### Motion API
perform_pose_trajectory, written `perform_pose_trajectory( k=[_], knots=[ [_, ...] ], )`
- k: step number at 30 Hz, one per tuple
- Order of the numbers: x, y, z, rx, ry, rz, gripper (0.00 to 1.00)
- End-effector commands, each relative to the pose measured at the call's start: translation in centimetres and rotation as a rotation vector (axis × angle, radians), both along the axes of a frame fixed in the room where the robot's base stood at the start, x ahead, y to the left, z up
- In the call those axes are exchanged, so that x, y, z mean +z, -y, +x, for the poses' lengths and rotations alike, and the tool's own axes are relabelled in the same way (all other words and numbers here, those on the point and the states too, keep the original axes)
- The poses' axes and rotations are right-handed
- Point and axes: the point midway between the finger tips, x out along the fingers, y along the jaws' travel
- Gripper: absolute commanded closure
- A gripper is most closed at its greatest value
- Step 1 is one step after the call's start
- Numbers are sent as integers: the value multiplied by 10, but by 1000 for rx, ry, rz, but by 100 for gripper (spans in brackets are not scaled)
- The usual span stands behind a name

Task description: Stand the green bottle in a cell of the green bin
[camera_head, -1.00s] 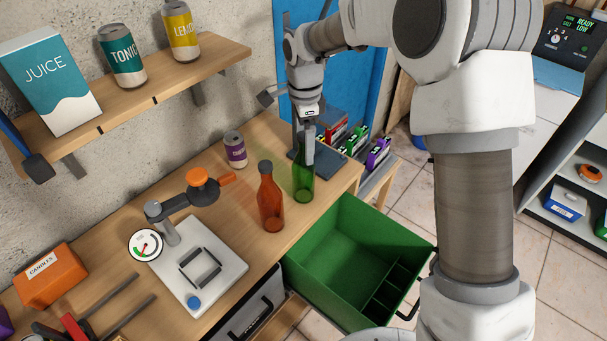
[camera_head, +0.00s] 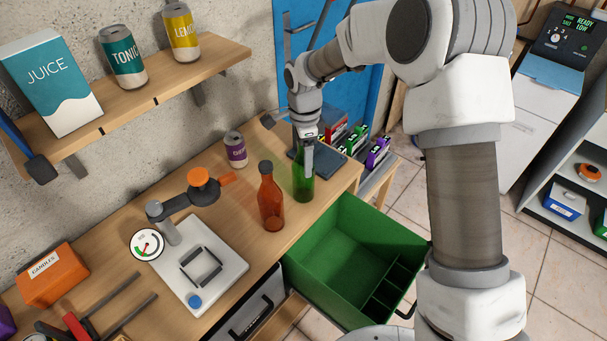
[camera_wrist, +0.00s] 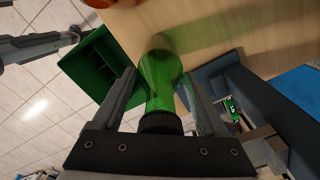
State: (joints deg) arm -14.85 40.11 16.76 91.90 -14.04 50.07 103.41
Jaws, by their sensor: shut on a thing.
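The green bottle (camera_head: 303,184) stands upright on the wooden workbench, near its front edge and just right of a brown-orange bottle. My gripper (camera_head: 309,157) has come down over it from above and is shut on its upper part. In the wrist view the green bottle (camera_wrist: 160,85) lies between the two fingers of my gripper (camera_wrist: 160,98), its dark cap towards the palm. The green bin (camera_head: 345,215) is below the bench front, open at the top, with several small cells along its right side. It also shows in the wrist view (camera_wrist: 85,70).
The brown-orange bottle (camera_head: 270,203) stands close on the left. A purple can (camera_head: 235,150) is behind it. A dark blue-grey tray (camera_head: 345,168) lies to the right. A white scale with an orange-tipped arm (camera_head: 197,265) is at left.

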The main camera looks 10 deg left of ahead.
Motion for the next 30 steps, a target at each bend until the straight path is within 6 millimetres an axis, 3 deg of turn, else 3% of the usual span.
perform_pose_trajectory(
  k=[1, 7, 20, 27, 30],
  knots=[
    [0, 0, 0, 0, 0, 0, 65],
    [0, 0, 0, 0, 1, 0, 100],
    [5, 0, 1, 0, 2, 1, 100],
    [43, -1, 1, -1, 7, 2, 100],
    [55, 21, 11, -6, 4, 1, 100]
  ],
)
